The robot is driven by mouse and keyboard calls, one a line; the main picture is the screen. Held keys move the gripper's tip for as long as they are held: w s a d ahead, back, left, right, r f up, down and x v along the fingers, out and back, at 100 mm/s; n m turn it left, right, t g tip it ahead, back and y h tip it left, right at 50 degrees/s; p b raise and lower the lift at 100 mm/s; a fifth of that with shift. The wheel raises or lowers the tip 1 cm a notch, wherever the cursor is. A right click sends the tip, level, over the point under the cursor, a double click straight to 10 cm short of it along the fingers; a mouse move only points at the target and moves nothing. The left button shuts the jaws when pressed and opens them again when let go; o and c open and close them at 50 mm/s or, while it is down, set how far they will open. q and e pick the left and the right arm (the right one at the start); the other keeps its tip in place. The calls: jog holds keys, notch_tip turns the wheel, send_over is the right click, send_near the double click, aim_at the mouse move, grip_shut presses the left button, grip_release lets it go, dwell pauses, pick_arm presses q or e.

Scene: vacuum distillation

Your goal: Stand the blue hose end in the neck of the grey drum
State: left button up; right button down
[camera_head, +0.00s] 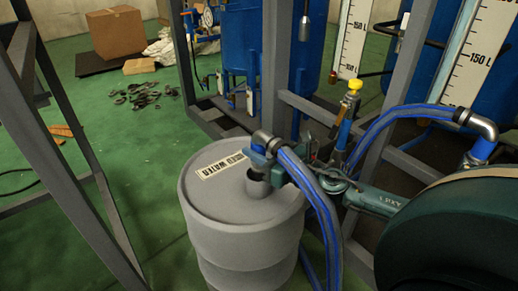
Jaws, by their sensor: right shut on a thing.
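The grey drum (245,230) stands on the green floor at the lower middle, with a label on its top. Its neck (257,184) rises from the right part of the lid. The blue hose (315,195) runs down in front of the steel frame, and its end with a metal elbow (263,138) is over the neck. My right gripper (285,165) is shut on the hose end from the right. The blue tip is just above or at the neck's rim; I cannot tell whether it is inside. My left gripper is not in view.
Grey steel frame posts (278,70) stand behind the drum, with blue tanks (240,40) and white level scales (352,38) within. A yellow-topped valve (353,88) is close to my right arm. A cardboard box (117,32) and dark scraps (142,94) lie far left.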

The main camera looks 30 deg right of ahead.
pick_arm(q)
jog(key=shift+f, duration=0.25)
pick_arm(e)
jog(key=shift+f, duration=0.1)
pick_arm(q)
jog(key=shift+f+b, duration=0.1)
jog(key=shift+b, duration=0.2)
pick_arm(e)
jog(key=shift+f, duration=0.2)
jog(key=shift+f, duration=0.2)
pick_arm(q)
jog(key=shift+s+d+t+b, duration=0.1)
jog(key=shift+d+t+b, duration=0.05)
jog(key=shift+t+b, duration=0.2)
pick_arm(e)
jog(key=shift+f, duration=0.2)
jog(key=shift+f, duration=0.2)
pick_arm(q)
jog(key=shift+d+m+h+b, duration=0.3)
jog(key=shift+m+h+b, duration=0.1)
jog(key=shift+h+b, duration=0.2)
pick_arm(e)
jog(key=shift+f, duration=0.45)
pick_arm(q)
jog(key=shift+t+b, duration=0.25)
jog(key=shift+b, duration=0.05)
pick_arm(e)
jog(key=shift+f, duration=0.4)
